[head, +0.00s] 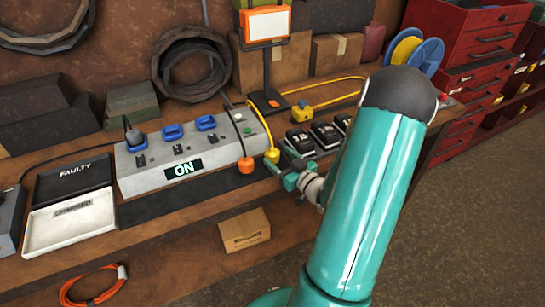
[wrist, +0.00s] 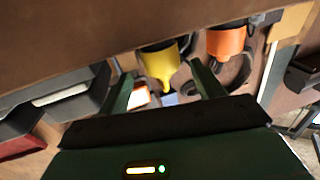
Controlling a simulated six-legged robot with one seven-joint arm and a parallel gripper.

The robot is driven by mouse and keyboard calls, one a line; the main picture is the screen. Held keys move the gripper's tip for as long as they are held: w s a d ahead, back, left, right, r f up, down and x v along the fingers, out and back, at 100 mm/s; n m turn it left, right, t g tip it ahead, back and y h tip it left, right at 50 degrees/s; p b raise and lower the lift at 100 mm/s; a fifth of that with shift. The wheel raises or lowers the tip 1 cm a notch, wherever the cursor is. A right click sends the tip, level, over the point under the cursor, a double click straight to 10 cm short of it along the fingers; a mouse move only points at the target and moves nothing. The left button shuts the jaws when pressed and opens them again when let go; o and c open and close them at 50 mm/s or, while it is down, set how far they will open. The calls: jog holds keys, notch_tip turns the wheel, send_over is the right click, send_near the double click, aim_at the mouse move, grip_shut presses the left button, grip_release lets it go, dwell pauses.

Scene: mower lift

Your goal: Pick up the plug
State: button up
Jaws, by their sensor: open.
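Several plugs are in view, and I cannot tell which one the task means. An orange plug (head: 246,165) and a yellow plug (head: 272,154) hang on cords at the right front of the grey power strip (head: 190,158). A second yellow plug (head: 302,113) lies on the bench behind. A black plug (head: 132,135) stands in the strip's left socket. My gripper (head: 287,176) is open and empty, just right of the hanging yellow plug. In the wrist view a yellow plug (wrist: 160,66) is ahead between my fingers (wrist: 163,88), and an orange plug (wrist: 225,41) is beside it.
Black battery-like blocks (head: 325,134) stand right of my gripper. A lamp or screen on a stand (head: 266,27) rises behind. A cardboard box (head: 244,230) and an orange cable coil (head: 93,286) lie in front. Trays (head: 72,222) are at the left.

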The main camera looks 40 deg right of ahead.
aim_at(271, 150)
jog(key=w, duration=0.4)
jog(key=shift+w, duration=0.2)
jog(key=shift+r, duration=0.1)
jog(key=c, duration=1.1)
jog(key=shift+r, duration=1.45)
jog(key=s+d+r, duration=0.7)
jog(key=s+r, duration=0.3)
jog(key=s, duration=0.1)
jog(key=shift+s+d, duration=0.35)
jog(key=shift+s, duration=0.05)
